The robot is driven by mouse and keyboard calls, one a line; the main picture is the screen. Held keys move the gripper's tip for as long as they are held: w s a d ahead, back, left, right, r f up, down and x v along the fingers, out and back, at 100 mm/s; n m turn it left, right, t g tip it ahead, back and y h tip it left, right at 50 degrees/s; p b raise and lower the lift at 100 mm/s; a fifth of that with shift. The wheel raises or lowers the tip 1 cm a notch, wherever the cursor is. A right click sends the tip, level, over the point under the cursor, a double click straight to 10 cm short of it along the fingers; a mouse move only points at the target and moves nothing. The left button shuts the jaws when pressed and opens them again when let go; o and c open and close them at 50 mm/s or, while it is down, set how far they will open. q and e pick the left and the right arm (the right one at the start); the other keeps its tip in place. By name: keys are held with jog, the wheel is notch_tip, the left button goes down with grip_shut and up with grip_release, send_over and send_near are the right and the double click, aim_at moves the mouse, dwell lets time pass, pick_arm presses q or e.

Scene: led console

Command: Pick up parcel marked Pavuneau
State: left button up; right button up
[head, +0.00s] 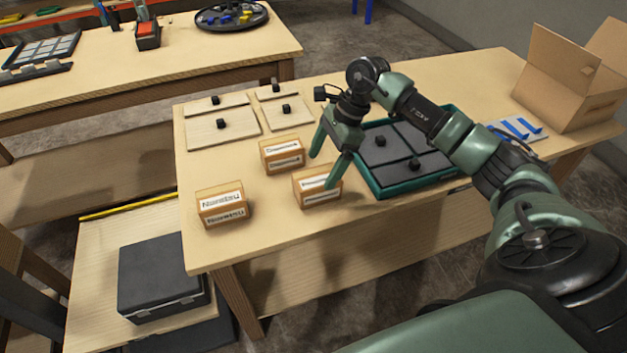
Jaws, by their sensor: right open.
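Three small tan parcels with white labels stand on the wooden table. The left parcel (220,207) has a label that seems to begin with N. The middle parcel (282,155) stands farther back, its label too small to read surely. The right parcel (318,191) is partly hidden by a finger, and its label is not clearly legible. I cannot tell which one is marked Pavuneau. My right gripper (322,170) is open, with its fingers pointing down at the right parcel's back and top; I cannot tell whether they touch it. My left gripper is not in view.
A green-rimmed tray (384,190) with dark panels lies right of the parcels, partly behind my arm. Wooden panels with black knobs (222,130) lie at the back left. An open carton (565,88) stands at the right.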

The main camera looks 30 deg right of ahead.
aim_at(317, 176)
jog(key=p+x, duration=0.2)
jog(key=x, duration=0.4)
jog(key=shift+s+a+f, duration=0.1)
jog(key=shift+a+f, duration=0.15)
jog(key=shift+f, duration=0.05)
jog(key=shift+a+f, duration=0.1)
jog(key=shift+f, duration=0.3)
jog(key=shift+f+b, duration=0.25)
jog(key=shift+b, duration=0.1)
jog(key=c, duration=1.7)
jog(key=shift+c, duration=0.9)
jog(key=shift+r, duration=0.15)
